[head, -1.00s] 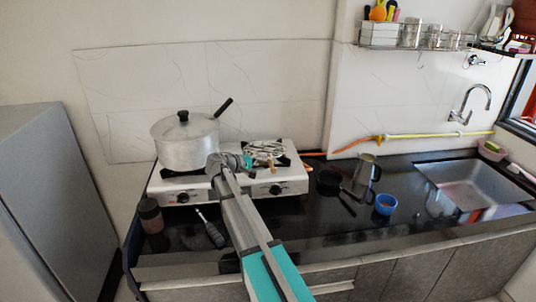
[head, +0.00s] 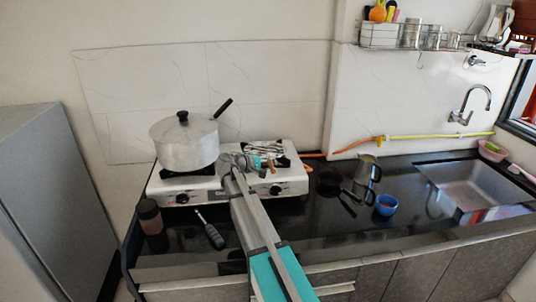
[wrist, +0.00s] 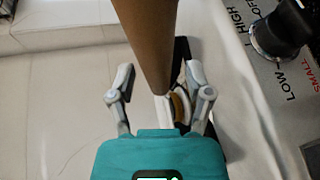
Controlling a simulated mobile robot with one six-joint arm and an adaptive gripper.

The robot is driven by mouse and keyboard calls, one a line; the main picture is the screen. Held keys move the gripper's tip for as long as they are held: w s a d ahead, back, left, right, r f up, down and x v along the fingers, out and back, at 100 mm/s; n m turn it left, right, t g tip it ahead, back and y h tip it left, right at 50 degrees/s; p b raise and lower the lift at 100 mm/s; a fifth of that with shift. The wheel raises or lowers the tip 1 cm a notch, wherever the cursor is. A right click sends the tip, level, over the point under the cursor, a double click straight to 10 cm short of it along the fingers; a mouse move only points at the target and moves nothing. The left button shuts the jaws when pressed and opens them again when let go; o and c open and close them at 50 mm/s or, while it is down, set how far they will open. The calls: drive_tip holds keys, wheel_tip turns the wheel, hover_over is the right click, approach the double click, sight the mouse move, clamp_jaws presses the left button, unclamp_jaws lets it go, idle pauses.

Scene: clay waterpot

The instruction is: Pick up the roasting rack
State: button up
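The roasting rack (head: 263,148) appears as a wire grid on the right burner of the white stove. A short brown handle (head: 270,164) sticks out from its front side. My gripper (head: 245,161) is at the stove's front, just left of this handle in the head view, and partly hides the burner area. In the wrist view a brown tapering handle (wrist: 150,35), likely the rack's, reaches down between the two fingers of my gripper (wrist: 160,75). The fingers are spread, with a visible gap on each side of the handle. The wire part is not clear in the wrist view.
A lidded pot (head: 185,145) stands on the left burner, close to my gripper. Stove knobs face front; one knob (wrist: 281,32) shows at right in the wrist view. A jar (head: 150,217), a dark pan (head: 329,181), a steel jug (head: 367,172) and a blue cup (head: 387,204) stand on the counter.

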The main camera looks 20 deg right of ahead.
clamp_jaws()
drive_tip(key=shift+r, duration=0.15)
idle(0.4)
wheel_tip(320, 180, up, 3)
drive_tip(key=p, duration=0.3)
drive_tip(key=s+d+r+p, duration=0.2)
drive_tip(key=s+r+p, duration=0.7)
drive_tip(key=s, duration=0.4)
drive_tip(key=shift+s+d+r+p, duration=0.3)
drive_tip(key=shift+s+r+p, duration=0.05)
drive_tip(key=shift+p, duration=0.15)
